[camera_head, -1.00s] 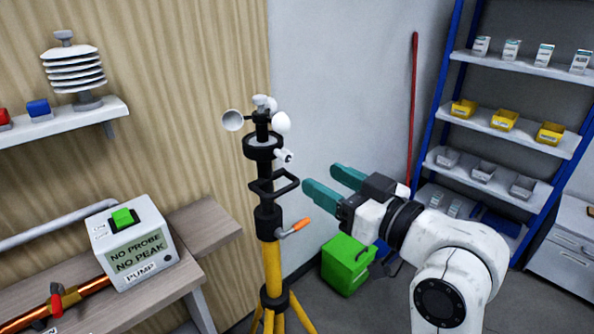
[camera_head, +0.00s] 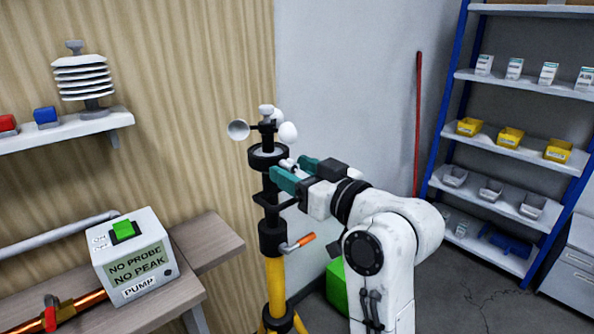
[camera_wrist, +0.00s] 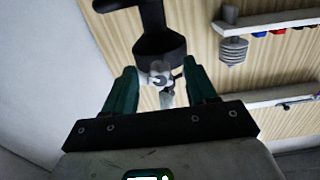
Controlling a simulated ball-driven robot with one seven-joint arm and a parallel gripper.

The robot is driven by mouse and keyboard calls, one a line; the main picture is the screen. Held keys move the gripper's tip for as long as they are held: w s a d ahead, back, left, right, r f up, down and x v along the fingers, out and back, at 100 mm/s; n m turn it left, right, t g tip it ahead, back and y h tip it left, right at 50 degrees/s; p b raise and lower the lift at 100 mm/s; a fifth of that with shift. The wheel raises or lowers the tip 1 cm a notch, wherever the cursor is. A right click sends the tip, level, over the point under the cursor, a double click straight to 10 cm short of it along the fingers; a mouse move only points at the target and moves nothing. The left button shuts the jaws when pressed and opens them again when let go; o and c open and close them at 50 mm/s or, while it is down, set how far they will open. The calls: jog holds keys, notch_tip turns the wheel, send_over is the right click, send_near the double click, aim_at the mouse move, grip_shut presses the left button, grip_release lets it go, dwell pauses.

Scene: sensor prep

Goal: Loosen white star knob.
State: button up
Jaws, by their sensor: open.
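The white star knob (camera_head: 287,163) sticks out from the side of the black collar (camera_head: 266,156) on the mast, below the white cups of the anemometer (camera_head: 266,130). In the wrist view the knob (camera_wrist: 158,72) shows pale against the black clamp, in the gap between my fingertips. My gripper (camera_head: 291,171) is open, its teal fingers on either side of the knob. In the wrist view my gripper (camera_wrist: 158,78) shows clear space between each finger and the knob. How deep the knob sits between the fingers is hard to tell.
A black bracket sits just below the knob. An orange-handled lever (camera_head: 302,242) sticks out lower on the yellow tripod (camera_head: 275,285). A pump box (camera_head: 135,260) stands on the bench at left. A green box (camera_head: 336,287) is on the floor behind my arm. Shelves stand at right.

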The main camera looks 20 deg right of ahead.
jog(key=c, duration=1.1)
jog(key=shift+o, duration=0.2)
